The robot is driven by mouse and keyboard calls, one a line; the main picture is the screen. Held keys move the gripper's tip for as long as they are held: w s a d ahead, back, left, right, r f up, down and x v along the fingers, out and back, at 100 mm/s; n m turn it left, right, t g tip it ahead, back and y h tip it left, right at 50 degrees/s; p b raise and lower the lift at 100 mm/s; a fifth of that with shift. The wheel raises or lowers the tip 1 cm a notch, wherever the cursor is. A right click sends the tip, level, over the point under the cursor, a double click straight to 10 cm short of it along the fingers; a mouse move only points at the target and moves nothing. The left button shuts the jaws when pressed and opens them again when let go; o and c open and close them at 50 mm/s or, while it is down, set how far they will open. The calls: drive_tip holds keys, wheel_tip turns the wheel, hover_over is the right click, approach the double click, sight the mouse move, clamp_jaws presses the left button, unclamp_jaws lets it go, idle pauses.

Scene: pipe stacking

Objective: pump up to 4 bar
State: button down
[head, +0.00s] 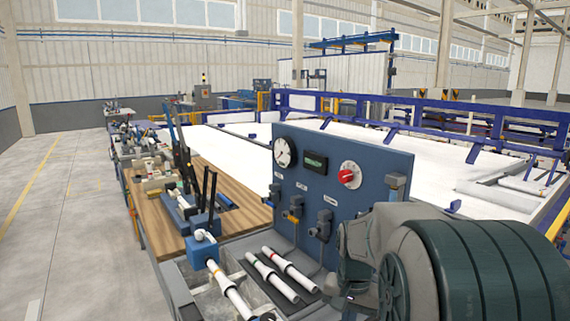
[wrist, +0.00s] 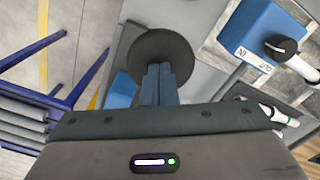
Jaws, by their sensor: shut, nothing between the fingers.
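A blue test panel (head: 380,160) carries a round white dial gauge (head: 285,152), a small dark display with green digits (head: 315,164) and a red knob (head: 349,175). The gauge needle and digits are too small to read. In the wrist view my gripper (wrist: 158,70) is shut with nothing between its fingers. Its tips overlap a dark round disc (wrist: 162,47); I cannot tell whether they touch it. In the head view my arm fills the lower right, and my gripper is not visible.
Valves (head: 323,225) are mounted on the panel's lower face. Two white pipes (head: 271,275) lie on a dark mat before it. A blue clamp (head: 202,252) holds another white pipe at left. A wooden bench (head: 235,215) is behind. Open grey floor (head: 60,230) lies far left.

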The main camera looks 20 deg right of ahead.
drive_tip(key=f+b, duration=0.1)
drive_tip(key=f, duration=0.1)
drive_tip(key=f+b, duration=0.3)
drive_tip(key=f, duration=0.1)
drive_tip(key=shift+d+f, duration=0.25)
drive_tip(key=shift+f, duration=0.05)
drive_tip(key=r+p, duration=0.2)
drive_tip(key=r, duration=0.1)
drive_tip(key=r+p, duration=0.2)
drive_tip(key=r, duration=0.1)
drive_tip(key=r+p, duration=0.3)
drive_tip(key=shift+a+r, duration=0.25)
drive_tip(key=shift+a, duration=0.15)
drive_tip(key=shift+f, duration=0.1)
drive_tip(key=f+b, duration=0.2)
drive_tip(key=f, duration=0.1)
drive_tip(key=f+b, duration=0.2)
drive_tip(key=f, duration=0.1)
drive_tip(key=f+b, duration=0.3)
drive_tip(key=shift+d+f, duration=0.2)
drive_tip(key=shift+d, duration=0.1)
drive_tip(key=r+p, duration=0.2)
drive_tip(key=r, duration=0.1)
drive_tip(key=r+p, duration=0.2)
drive_tip(key=r, duration=0.1)
drive_tip(key=r+p, duration=0.3)
drive_tip(key=shift+a, duration=0.35)
drive_tip(key=shift+s+r, duration=0.1)
drive_tip(key=shift+r, duration=0.2)
drive_tip(key=shift+f, duration=0.1)
